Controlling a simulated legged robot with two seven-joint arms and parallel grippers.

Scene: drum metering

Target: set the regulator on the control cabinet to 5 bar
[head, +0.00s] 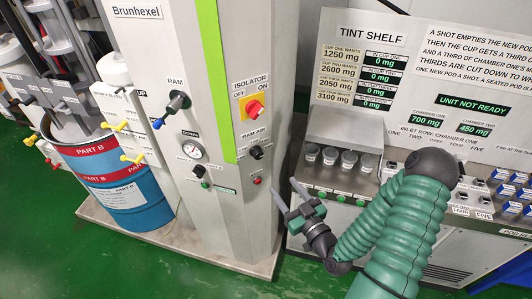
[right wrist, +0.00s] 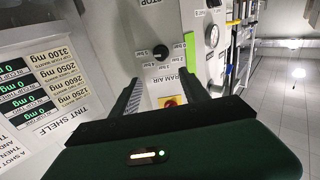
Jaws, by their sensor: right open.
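The control cabinet (head: 232,215) is a tall pale column with a green stripe. Its regulator, a black RAM AIR knob (head: 257,152), sits below the isolator and above a red button. In the right wrist view the knob (right wrist: 160,52) shows with small bar labels around it. Its setting is too small to read. My right gripper (head: 284,187) is open and empty, right of the cabinet and below the knob. In the right wrist view its fingers (right wrist: 162,82) point toward the cabinet face, apart from the knob. My left gripper is not in view.
The red-and-yellow isolator (head: 254,107) is just above the knob. The tint shelf (head: 345,127) with several cups stands close on the right. A blue drum (head: 125,200) is at left.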

